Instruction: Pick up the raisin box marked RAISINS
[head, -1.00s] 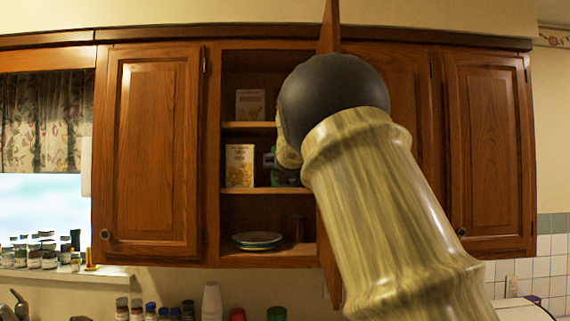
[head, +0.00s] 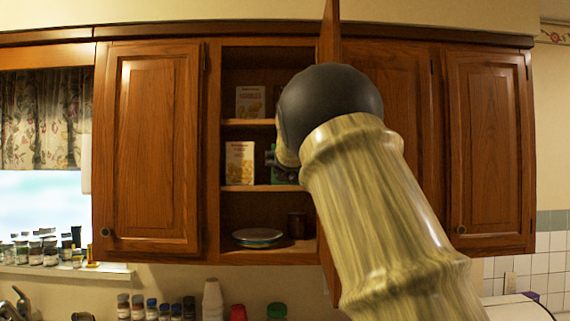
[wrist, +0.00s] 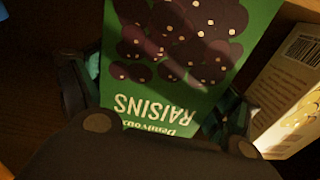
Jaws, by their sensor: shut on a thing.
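The raisin box is green with dark raisins printed on it, and its RAISINS label reads upside down in the wrist view (wrist: 185,60). My gripper (wrist: 160,130) is shut on the raisin box, with a finger at each side of it. In the head view a green part of the box (head: 283,176) shows at the middle shelf of the open cabinet. My arm hides most of the box and much of the gripper there.
A pale box (head: 240,163) stands left of the raisin box on the middle shelf; a pale box with a barcode (wrist: 298,75) is close beside it in the wrist view. Another box (head: 250,102) is on the upper shelf. Plates (head: 258,237) and a dark cup (head: 297,225) are below. The open door (head: 330,35) is at right.

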